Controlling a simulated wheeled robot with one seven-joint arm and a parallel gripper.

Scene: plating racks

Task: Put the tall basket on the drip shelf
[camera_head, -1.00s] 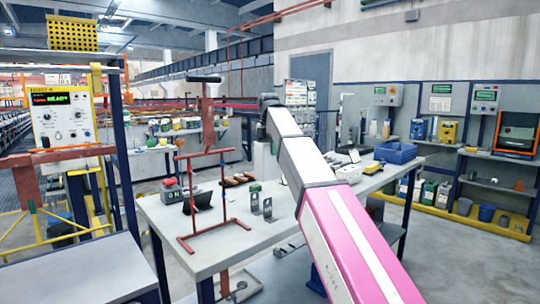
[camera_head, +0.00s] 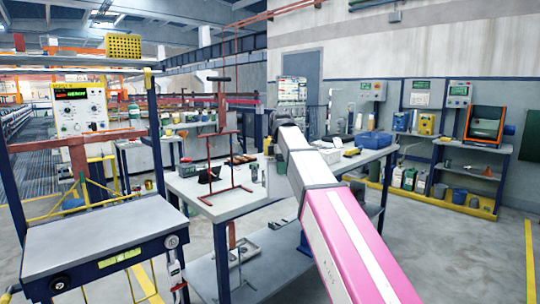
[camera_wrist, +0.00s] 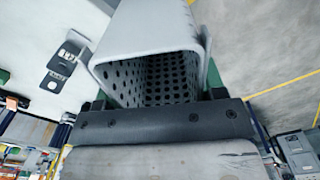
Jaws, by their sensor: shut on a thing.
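The tall basket (camera_wrist: 150,40) is a pale grey box with an open mouth and many round holes in its inner walls. It fills the upper middle of the wrist view. My gripper (camera_wrist: 157,97) is shut on it, with dark fingers at either side of its near end. In the head view my arm hides the gripper, and I cannot make out the basket there. I cannot tell for sure which surface is the drip shelf.
A worktable (camera_head: 205,188) with a red frame stand (camera_head: 236,187) and a blue bin (camera_head: 374,139) stands ahead. A grey bench (camera_head: 95,243) is at near left. Wall shelving (camera_head: 470,172) with containers is at right. Floor is clear at the right front.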

